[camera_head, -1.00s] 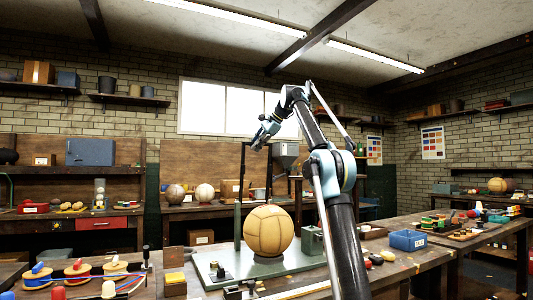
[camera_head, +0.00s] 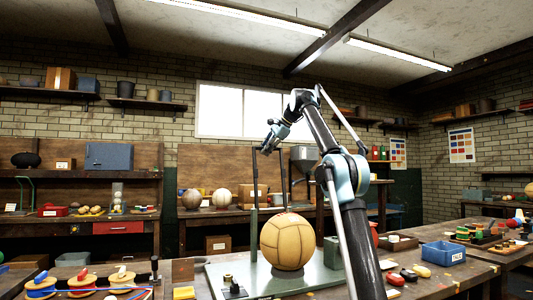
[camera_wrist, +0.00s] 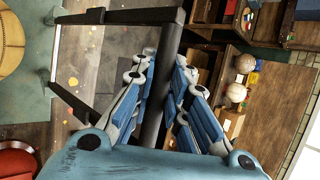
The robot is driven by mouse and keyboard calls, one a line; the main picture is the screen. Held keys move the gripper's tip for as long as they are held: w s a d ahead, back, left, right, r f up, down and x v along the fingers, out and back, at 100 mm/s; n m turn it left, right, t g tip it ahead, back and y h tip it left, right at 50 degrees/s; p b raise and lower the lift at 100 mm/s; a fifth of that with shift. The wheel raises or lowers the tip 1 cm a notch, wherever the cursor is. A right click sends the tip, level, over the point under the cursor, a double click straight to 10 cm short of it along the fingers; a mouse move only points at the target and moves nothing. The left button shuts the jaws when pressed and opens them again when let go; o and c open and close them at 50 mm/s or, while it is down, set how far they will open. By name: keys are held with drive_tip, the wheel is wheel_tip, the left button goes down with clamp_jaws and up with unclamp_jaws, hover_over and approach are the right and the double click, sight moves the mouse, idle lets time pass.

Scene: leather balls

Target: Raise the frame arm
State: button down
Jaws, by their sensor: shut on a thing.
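A tan panelled leather ball (camera_head: 288,243) sits on a pale green base plate (camera_head: 215,278) on the bench. A dark frame arm (camera_head: 254,172) stands upright over the plate, its top level with my gripper (camera_head: 267,147). In the wrist view, the frame arm (camera_wrist: 160,80) shows as a U of dark bars. Its crossbar runs between the blue-and-white fingers of my gripper (camera_wrist: 165,95), which is shut on it. Part of the ball (camera_wrist: 9,45) shows at the left edge there. The fingers' contact is partly hidden.
A blue bin (camera_head: 443,255) and small coloured parts lie on the bench to the right. Coloured spools (camera_head: 83,282) stand at the front left. Two balls (camera_head: 222,198) rest on the rear bench. The space above the tan ball is open.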

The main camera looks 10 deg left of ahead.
drive_tip(key=shift+w+d, duration=0.25)
drive_tip(key=shift+w, duration=0.15)
drive_tip(key=c, duration=1.8)
unclamp_jaws()
drive_tip(key=shift+o, duration=1.2)
drive_tip(key=shift+w+f, duration=0.15)
drive_tip(key=shift+w, duration=0.05)
drive_tip(key=shift+s+a, duration=0.1)
drive_tip(key=shift+s, duration=0.05)
drive_tip(key=shift+v, duration=1.45)
drive_tip(key=s+d, duration=0.5)
drive_tip(key=d, duration=0.5)
drive_tip(key=shift+s+d, duration=0.35)
drive_tip(key=shift+s, duration=0.05)
